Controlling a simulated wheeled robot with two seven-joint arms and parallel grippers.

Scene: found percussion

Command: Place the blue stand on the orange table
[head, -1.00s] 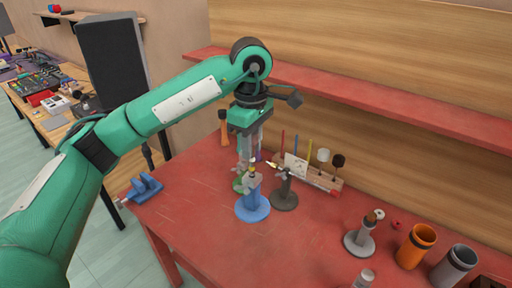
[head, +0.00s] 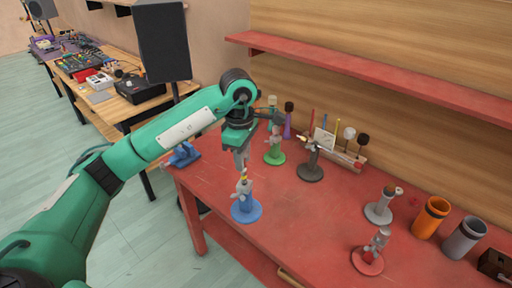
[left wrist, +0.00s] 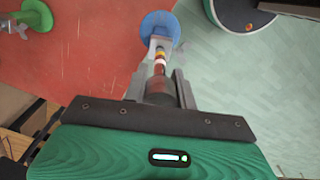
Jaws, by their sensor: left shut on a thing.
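The blue stand (head: 246,211) has a round base and a short post with a clamp at its top. It is upright at the front left edge of the red table (head: 310,222). My left gripper (head: 241,165) points down over it and is shut on its top part. In the left wrist view the blue base (left wrist: 160,25) overlaps the red table's edge, beyond my gripper (left wrist: 164,85). I cannot tell how far it is above the tabletop. Light orange-brown wooden tables (head: 131,110) stand at the back left. My right gripper is not in view.
A green stand (head: 274,157), a black stand (head: 310,172), a grey stand (head: 378,213) and a red stand (head: 367,262) stand on the red table. A blue vise (head: 183,156) is at its left end. A black speaker (head: 163,42) rises beside the wooden table, which holds several devices.

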